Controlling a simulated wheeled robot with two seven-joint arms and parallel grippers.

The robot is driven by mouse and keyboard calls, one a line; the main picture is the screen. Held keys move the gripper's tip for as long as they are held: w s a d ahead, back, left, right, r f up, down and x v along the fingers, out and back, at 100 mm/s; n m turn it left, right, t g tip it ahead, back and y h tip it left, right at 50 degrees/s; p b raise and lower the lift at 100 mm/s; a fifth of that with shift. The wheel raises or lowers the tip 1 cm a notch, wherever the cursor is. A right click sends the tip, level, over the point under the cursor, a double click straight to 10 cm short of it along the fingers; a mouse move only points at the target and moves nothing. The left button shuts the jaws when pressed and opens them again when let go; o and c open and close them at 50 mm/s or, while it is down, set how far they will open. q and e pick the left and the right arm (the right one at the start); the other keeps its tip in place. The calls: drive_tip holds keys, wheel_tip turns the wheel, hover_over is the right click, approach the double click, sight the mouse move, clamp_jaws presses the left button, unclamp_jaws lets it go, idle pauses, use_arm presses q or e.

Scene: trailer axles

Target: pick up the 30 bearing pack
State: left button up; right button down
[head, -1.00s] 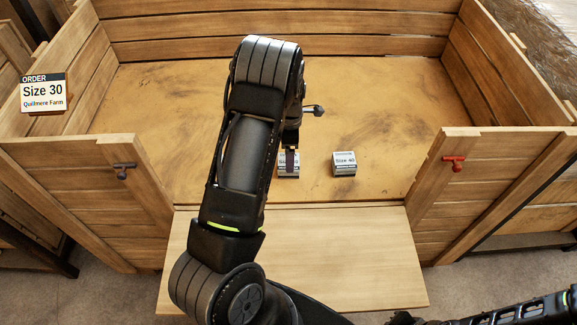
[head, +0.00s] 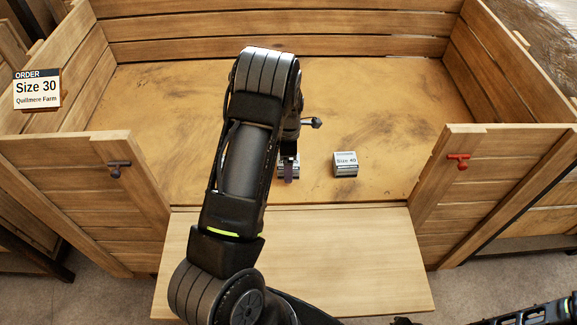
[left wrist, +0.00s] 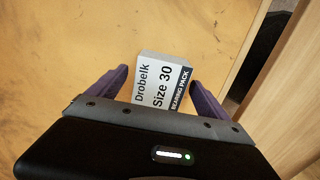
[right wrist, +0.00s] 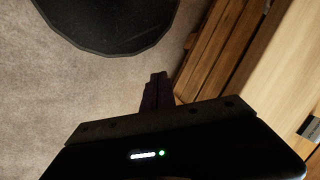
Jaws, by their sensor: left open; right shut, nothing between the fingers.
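The size 30 bearing pack is a small white box with a dark band. It lies between the open fingers of my left gripper (left wrist: 160,90) in the left wrist view, where its label (left wrist: 158,84) reads "Drobelk Size 30". In the head view the pack (head: 283,174) is mostly hidden behind my left gripper (head: 289,172). A gap shows on at least one side between pack and finger; contact cannot be told. My right gripper (right wrist: 157,92) is shut and empty, over the floor outside the crate.
A size 40 pack (head: 345,164) stands right of the left gripper on the crate floor (head: 400,110). The front flap (head: 340,270) is folded down. Side panels (head: 505,180) with latches flank the opening. An order sign (head: 37,90) reads "Size 30, Quillmere Farm".

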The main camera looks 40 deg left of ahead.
use_arm(q)
drive_tip(key=c, duration=1.9)
drive_tip(key=shift+r+p, duration=0.45)
drive_tip(key=shift+r, duration=0.15)
wheel_tip(320, 180, up, 5)
drive_tip(key=p, duration=0.3)
drive_tip(key=shift+f, duration=0.15)
wheel_tip(320, 180, up, 3)
drive_tip(key=shift+r+p, duration=0.2)
drive_tip(key=shift+p, duration=0.15)
drive_tip(key=shift+r, duration=0.35)
